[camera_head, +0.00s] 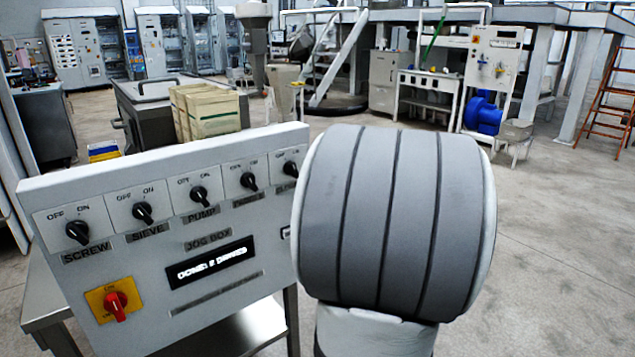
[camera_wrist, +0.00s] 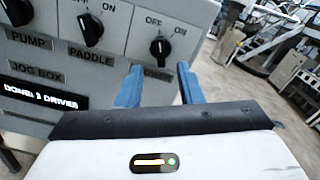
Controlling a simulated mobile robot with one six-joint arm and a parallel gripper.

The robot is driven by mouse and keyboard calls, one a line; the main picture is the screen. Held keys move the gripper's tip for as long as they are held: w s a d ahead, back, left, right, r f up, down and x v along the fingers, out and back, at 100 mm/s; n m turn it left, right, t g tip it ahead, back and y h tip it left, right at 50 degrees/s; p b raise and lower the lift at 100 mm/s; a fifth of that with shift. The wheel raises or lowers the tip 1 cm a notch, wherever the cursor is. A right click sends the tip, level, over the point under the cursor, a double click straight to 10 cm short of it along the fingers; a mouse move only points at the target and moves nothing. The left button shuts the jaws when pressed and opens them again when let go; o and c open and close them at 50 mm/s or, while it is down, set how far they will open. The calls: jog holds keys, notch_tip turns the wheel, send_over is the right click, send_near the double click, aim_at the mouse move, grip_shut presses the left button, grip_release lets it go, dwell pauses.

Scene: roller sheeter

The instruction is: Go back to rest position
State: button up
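My gripper (camera_wrist: 159,67) shows in the wrist view as two blue fingers standing apart with nothing between them. It is in front of the right end of the grey control panel (camera_wrist: 110,60). The rightmost black knob (camera_wrist: 160,48) sits just beyond the fingertips, and I see no contact with it. In the head view my own arm hides the gripper and covers the right edge of the panel (camera_head: 150,245).
The panel carries several OFF/ON knobs, a lit display (camera_head: 212,262) and a red switch (camera_head: 116,305) on a yellow plate. Behind it are a metal machine (camera_head: 150,115) and tan bags (camera_head: 212,112). A blue motor (camera_head: 484,115) stands farther back. Open floor (camera_head: 565,230) lies right.

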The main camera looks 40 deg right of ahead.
jog(key=s+a+n+g+y+p, duration=0.2)
jog(key=a+n+g+y+p, duration=0.25)
jog(key=a+n, duration=0.6)
jog(key=s+a+n+g+y+p, duration=0.25)
jog(key=a+n+g+p, duration=0.3)
jog(key=a, duration=1.05)
jog(key=s+a+r+n+g+h+p, duration=0.3)
jog(key=s+n+g+h+p, duration=0.2)
jog(key=s+n+p, duration=0.3)
jog(key=shift+s+n+h, duration=0.7)
jog(key=shift+s+n, duration=1.15)
jog(key=shift+n, duration=2.05)
jog(key=shift+r, duration=0.1)
